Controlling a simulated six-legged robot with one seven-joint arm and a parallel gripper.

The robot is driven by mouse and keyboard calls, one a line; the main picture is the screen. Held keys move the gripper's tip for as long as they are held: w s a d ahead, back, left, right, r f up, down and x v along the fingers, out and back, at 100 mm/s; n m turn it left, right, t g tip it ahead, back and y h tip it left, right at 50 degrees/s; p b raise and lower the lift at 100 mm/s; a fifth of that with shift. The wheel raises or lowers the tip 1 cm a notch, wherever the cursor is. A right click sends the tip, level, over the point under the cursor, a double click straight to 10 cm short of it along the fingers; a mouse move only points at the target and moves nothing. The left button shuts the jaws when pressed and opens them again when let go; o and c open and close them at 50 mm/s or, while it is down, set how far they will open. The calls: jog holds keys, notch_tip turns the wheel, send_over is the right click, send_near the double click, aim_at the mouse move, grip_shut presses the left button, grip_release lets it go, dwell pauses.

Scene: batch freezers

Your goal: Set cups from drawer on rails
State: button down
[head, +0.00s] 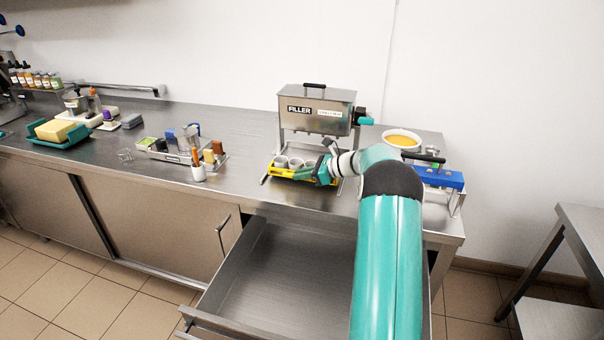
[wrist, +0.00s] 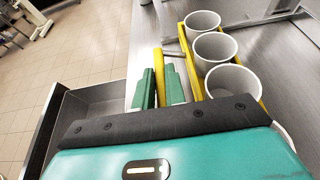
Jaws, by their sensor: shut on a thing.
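A yellow cup carrier (head: 281,174) with several white cups (head: 281,161) is under the filler, at the rails (head: 266,178). In the wrist view the cups (wrist: 214,48) stand upright in a row in the yellow carrier (wrist: 189,62), and look empty. The nearest cup is partly hidden by my gripper body. My gripper (head: 304,173) is at the carrier's front side. In the wrist view my gripper (wrist: 160,72) has its green fingers shut on the carrier's yellow handle. I cannot tell whether the carrier rests fully on the rails. The drawer (head: 270,268) is open, and its visible floor is bare.
The steel filler (head: 316,110) stands right behind the carrier. A bowl of orange stuff (head: 402,139) and a blue device (head: 438,178) are to the right. The counter front between is clear.

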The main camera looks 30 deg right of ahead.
jog(key=shift+f, duration=0.75)
dwell(0.9)
jog(key=c, duration=1.4)
grip_release()
jog(key=shift+o, duration=0.2)
jog(key=r, duration=0.3)
jog(key=shift+s+r, duration=0.2)
jog(key=shift+r, duration=0.15)
jog(key=s+a+r, duration=0.5)
jog(key=s+r, duration=0.4)
jog(key=s, duration=0.3)
jog(key=shift+s+a+r, duration=0.15)
jog(key=shift+s+a, duration=0.05)
jog(key=shift+a, duration=0.2)
